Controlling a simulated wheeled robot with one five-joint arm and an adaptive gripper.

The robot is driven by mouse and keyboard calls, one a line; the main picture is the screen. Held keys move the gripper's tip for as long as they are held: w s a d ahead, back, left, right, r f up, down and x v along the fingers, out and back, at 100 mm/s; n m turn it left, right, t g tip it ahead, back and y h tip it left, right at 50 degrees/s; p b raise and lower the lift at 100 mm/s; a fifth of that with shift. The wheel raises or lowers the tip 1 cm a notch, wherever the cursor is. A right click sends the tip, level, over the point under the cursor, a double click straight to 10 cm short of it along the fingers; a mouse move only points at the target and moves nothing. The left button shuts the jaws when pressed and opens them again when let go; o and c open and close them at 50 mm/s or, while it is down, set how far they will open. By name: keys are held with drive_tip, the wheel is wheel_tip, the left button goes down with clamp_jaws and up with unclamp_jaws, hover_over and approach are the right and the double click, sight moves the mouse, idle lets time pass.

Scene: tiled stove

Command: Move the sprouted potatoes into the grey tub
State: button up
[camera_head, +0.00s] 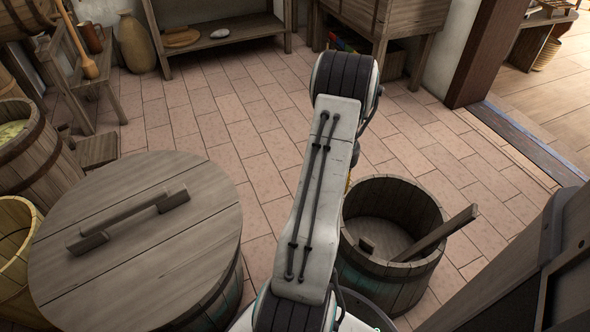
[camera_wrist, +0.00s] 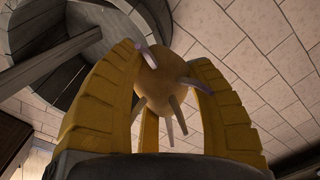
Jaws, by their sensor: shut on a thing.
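A tan potato (camera_wrist: 165,82) with several pale, violet-tipped sprouts is in the wrist view. My gripper (camera_wrist: 163,62) is shut on it, its yellow fingers on either side. In the head view my arm hides the gripper and the potato; only a sliver of yellow shows beside the arm. A grey-brown wooden tub (camera_head: 436,262) with dark hoops stands just right of my arm. It also shows at the upper left of the wrist view (camera_wrist: 150,14). The potato is outside the tub's rim in the wrist view. No other potato is visible.
A wooden paddle (camera_head: 440,234) leans in the tub and sticks out over its right rim. A large lidded barrel (camera_head: 150,255) stands left of my arm, with an open barrel (camera_head: 32,150) and a yellowish tub (camera_head: 15,250) beyond. The tiled floor ahead is clear.

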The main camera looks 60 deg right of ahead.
drive_tip(key=s+d+f, duration=0.2)
drive_tip(key=s+d, duration=0.2)
drive_tip(key=s, duration=0.4)
drive_tip(key=s+d+f, duration=0.3)
drive_tip(key=s, duration=0.6)
drive_tip(key=shift+w+d+f+n+b, duration=0.1)
drive_tip(key=shift+d+f+n+b, duration=0.25)
drive_tip(key=shift+f+n+b, duration=0.4)
drive_tip(key=shift+d+f+n+b, duration=0.35)
drive_tip(key=shift+f+b, duration=0.25)
drive_tip(key=shift+f, duration=0.5)
drive_tip(key=shift+w+d+f+n+b, duration=0.1)
drive_tip(key=shift+d+f+n+b, duration=0.2)
drive_tip(key=shift+f+n+b, duration=0.5)
drive_tip(key=shift+f, duration=0.1)
drive_tip(key=o, duration=1.3)
wheel_tip(320, 180, up, 12)
